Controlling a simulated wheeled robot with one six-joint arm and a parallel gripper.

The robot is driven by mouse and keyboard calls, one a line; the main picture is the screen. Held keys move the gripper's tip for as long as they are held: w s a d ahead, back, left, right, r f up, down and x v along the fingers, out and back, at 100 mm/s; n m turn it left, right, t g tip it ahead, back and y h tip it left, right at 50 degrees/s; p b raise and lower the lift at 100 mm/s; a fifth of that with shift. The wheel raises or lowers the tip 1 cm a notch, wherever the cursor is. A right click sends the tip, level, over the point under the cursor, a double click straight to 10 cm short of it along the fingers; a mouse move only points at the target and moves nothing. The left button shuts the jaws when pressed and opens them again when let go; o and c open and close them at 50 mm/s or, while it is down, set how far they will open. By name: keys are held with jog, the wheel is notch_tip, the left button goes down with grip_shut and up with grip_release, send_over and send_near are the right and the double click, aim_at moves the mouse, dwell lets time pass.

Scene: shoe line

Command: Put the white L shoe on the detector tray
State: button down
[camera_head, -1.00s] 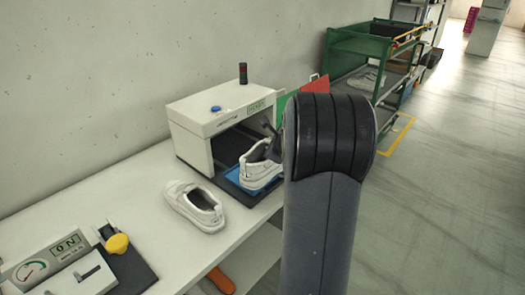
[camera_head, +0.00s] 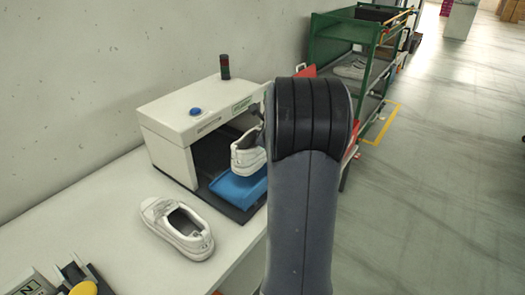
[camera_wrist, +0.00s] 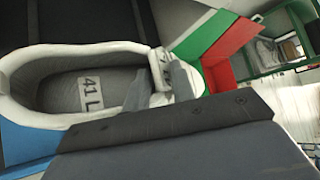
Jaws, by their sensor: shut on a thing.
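A white shoe (camera_head: 247,158) is held by my gripper, tilted, a little above the blue detector tray (camera_head: 238,190). In the wrist view the held shoe (camera_wrist: 30,70) shows a grey insole with a label reading "41 L". My gripper (camera_wrist: 165,85) is shut on the shoe's edge in that view; in the head view it is mostly hidden behind my arm. The tray sits at the mouth of the white detector box (camera_head: 195,120).
The white table (camera_head: 110,190) runs along the wall, with a device with a yellow knob (camera_head: 83,289) at the near left. Red and green panels (camera_wrist: 215,45) stand beside the detector.

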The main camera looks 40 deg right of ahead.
jog(key=shift+f+b, duration=1.3)
jog(key=shift+f, duration=0.95)
jog(key=c, duration=1.2)
grip_release()
jog(key=p+v, duration=0.1)
jog(key=v, duration=1.1)
